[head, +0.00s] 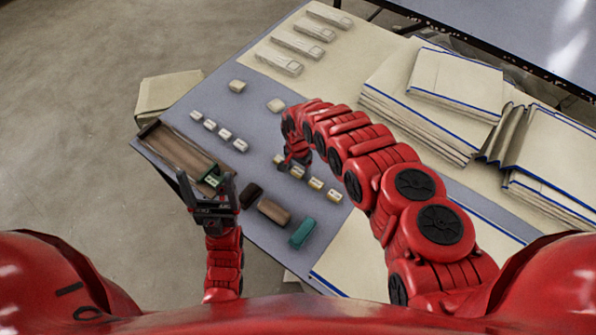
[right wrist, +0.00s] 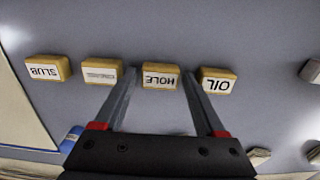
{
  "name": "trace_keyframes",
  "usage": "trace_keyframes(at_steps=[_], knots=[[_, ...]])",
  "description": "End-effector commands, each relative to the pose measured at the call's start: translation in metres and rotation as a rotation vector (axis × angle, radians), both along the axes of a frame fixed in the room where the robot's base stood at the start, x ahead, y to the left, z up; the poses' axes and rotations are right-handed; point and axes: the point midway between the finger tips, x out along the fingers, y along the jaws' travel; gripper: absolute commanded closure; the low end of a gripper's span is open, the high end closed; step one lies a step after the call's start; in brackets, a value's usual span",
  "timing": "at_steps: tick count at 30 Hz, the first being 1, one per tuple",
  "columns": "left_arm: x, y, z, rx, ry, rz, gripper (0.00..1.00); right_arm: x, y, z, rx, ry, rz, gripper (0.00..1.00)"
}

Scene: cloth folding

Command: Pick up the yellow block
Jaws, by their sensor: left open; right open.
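A row of yellow blocks with white labels lies on the grey table top. In the right wrist view these are the SLUB block (right wrist: 48,68), a block with an unreadable label (right wrist: 102,71), the HOLE block (right wrist: 161,76) and the OIL block (right wrist: 217,80). My right gripper (right wrist: 159,72) is open, its fingertips on either side of the HOLE block; I cannot tell whether they touch it. In the head view the right gripper (head: 291,163) partly covers the row's far end; a yellow block (head: 316,184) shows nearer. My left gripper (head: 207,184) is open by a tray.
The brown tray (head: 168,143) stands at the table's left edge, with a green piece (head: 213,178) near my left gripper. White blocks (head: 225,134), a brown block (head: 274,211) and a green block (head: 302,232) lie around. Folded cloth stacks (head: 420,115) fill the right.

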Motion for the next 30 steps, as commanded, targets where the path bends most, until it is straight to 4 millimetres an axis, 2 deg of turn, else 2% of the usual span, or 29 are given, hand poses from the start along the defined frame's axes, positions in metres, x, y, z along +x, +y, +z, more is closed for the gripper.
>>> trace_keyframes(at_steps=[4,15,24,30], knots=[[0.000,0.000,0.000,0.000,0.000,0.000,0.15,0.000,0.000,0.000,0.000,0.000,0.000,0.29],[0.000,0.000,0.000,0.000,0.000,0.000,0.15,0.001,0.000,0.001,0.001,-0.001,0.000,0.96],[0.000,0.000,-0.001,0.000,0.000,0.000,0.15,0.001,0.000,0.002,0.000,-0.001,0.000,0.96],[0.000,0.000,-0.003,0.000,0.000,0.000,0.15,0.002,0.001,0.011,0.001,0.000,0.000,0.96]])
